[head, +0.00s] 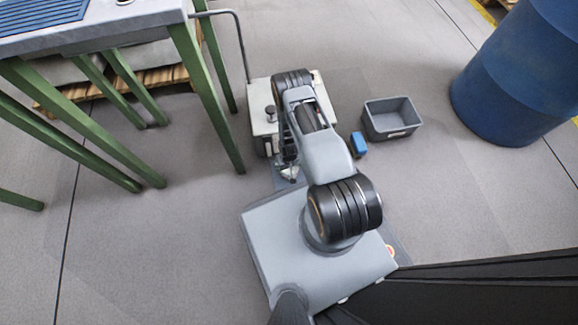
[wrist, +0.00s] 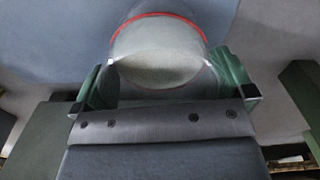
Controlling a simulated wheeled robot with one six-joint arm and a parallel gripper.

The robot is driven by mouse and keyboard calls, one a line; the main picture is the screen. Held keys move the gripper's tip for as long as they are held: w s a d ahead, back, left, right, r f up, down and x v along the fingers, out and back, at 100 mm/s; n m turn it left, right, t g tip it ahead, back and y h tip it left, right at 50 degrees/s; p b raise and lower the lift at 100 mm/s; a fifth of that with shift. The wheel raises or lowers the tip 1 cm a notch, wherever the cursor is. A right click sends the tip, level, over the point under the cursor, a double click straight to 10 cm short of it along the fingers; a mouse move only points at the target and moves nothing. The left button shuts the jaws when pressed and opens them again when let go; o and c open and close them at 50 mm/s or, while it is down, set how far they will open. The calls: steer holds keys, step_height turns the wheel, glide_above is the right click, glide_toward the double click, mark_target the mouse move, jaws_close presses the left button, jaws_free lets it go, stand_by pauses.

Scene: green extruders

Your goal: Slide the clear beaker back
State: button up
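The clear beaker (wrist: 158,50) has a red line around it and shows at the top middle of the wrist view. It sits between the two fingers of my gripper (wrist: 165,72), which appear to press on its left and right sides. Blue-grey surface and floor show behind it, so it looks held clear of any support. In the head view my gripper (head: 288,170) hangs low beside my base, mostly hidden by my arm, and I cannot make out the beaker there. The table (head: 100,38) with green legs stands at the upper left, with part of a blue mat (head: 38,13) on top.
A large blue barrel (head: 520,75) stands at upper right. Floor left of my base is clear.

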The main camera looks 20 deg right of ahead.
step_height(320, 180, up, 14)
steer(key=p, duration=0.6)
steer(key=shift+f, duration=0.1)
stand_by(0.4)
steer(key=w+r+p, duration=0.3)
steer(key=r+p, duration=0.1)
steer(key=r, duration=0.6)
steer(key=w+r+p, duration=0.2)
steer(key=r+p, duration=0.2)
steer(key=r, duration=0.5)
step_height(320, 180, up, 46)
steer(key=t+p, duration=0.3)
steer(key=p, duration=1.5)
glide_above(289, 172)
steer(key=a, duration=0.3)
steer(key=s+r+p, duration=0.4)
steer(key=r, duration=0.4)
steer(key=s+a+r+p, duration=0.1)
steer(key=s+r+p, duration=0.3)
steer(key=r, duration=0.4)
steer(key=shift+s+a+r+n+t, duration=0.3)
steer(key=shift+s+r+n, duration=0.1)
steer(key=shift+s, duration=0.35)
